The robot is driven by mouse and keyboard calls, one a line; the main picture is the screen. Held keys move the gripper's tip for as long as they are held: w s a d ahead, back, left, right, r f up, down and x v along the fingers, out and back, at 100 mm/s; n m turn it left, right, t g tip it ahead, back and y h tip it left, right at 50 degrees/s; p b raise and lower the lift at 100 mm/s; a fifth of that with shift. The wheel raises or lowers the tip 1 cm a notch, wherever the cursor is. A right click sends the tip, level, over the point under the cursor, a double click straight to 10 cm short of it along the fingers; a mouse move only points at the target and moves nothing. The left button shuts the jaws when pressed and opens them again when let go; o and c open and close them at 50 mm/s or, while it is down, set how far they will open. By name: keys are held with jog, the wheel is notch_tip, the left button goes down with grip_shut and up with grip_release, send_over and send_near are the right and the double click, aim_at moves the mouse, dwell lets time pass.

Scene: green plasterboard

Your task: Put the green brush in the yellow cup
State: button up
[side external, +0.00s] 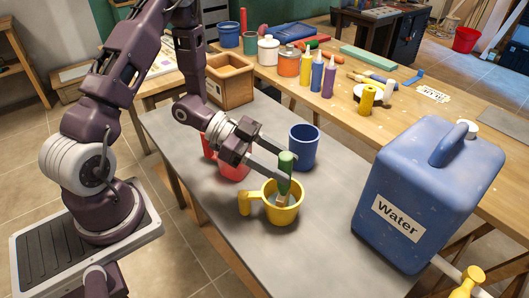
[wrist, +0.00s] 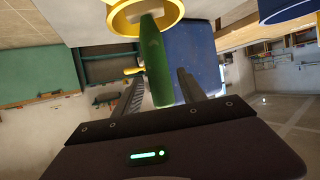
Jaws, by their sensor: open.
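The yellow cup (side external: 272,212) stands upright on the grey table, its handle to the left. The green brush (side external: 286,162) stands in the cup, handle up and bristle end down inside. In the wrist view the yellow cup (wrist: 120,22) is at the top edge and the green brush (wrist: 158,65) extends from it toward me. My gripper (side external: 287,170) is open, with its fingers on either side of the brush handle. It also shows in the wrist view (wrist: 161,75), where gaps appear between the handle and both fingers. The brush's lower end is partly hidden by the cup.
A blue cup (side external: 303,150) stands just behind the yellow cup. A red cup (side external: 235,172) is to the left, partly behind my gripper. A large blue water jug (side external: 420,195) stands to the right. The grey table (side external: 320,240) is clear in front. A wooden bench behind holds bottles and tools.

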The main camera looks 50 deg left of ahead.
jog(key=v, duration=0.8)
jog(key=w+a+r+n+t+y, duration=0.25)
jog(key=w+a+y, duration=0.25)
jog(key=w+y, duration=0.25)
jog(key=s+a+r+n+y, duration=0.2)
jog(key=r+y, duration=0.1)
jog(key=r, duration=0.2)
jog(key=s+a+r+n+y, duration=0.2)
jog(key=r+y, duration=0.2)
jog(key=r, duration=0.1)
jog(key=s+d+r+n+g+h, duration=0.1)
jog(key=s+d+n+g, duration=0.1)
jog(key=s+d, duration=0.3)
jog(key=s+d+r+n+g+h, duration=0.1)
jog(key=s+d, duration=0.5)
jog(key=s, duration=0.8)
jog(key=shift+r+n+g+h, duration=0.2)
jog(key=shift+n+g+h, duration=0.25)
jog(key=shift+n, duration=0.7)
